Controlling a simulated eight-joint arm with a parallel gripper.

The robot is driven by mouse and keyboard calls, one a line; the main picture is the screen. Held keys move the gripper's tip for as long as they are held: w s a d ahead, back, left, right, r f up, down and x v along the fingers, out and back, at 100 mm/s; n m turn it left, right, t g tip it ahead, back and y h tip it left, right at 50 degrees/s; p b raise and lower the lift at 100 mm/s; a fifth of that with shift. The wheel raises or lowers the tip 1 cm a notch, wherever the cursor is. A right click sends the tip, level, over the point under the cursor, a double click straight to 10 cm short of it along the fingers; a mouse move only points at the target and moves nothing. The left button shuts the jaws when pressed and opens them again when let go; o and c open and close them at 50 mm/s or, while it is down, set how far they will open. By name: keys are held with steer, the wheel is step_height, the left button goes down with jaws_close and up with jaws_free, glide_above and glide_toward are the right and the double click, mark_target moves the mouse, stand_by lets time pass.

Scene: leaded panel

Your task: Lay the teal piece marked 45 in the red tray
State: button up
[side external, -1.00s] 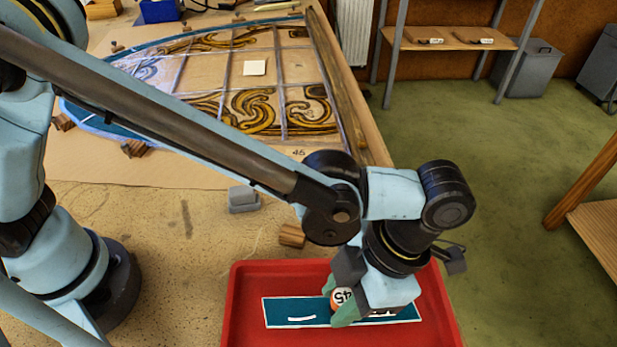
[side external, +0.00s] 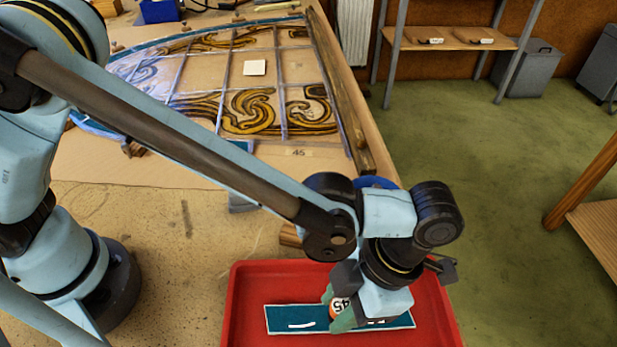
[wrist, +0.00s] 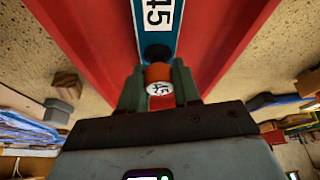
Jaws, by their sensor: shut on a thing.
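The teal piece (side external: 290,318) is a long flat strip with white edges and white marks. It lies level inside the outline of the red tray (side external: 240,285); I cannot tell whether it touches the tray floor. My gripper (side external: 340,312) points down over the middle of the strip. The fingers hide part of the strip.
A wooden block (side external: 290,236) stands just behind the tray, partly hidden by my arm. The green floor (side external: 480,140) is open to the right.

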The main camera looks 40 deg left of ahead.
steer(key=shift+f, duration=0.2)
stand_by(0.5)
steer(key=o, duration=1)
steer(key=shift+r, duration=0.1)
steer(key=shift+r, duration=3.4)
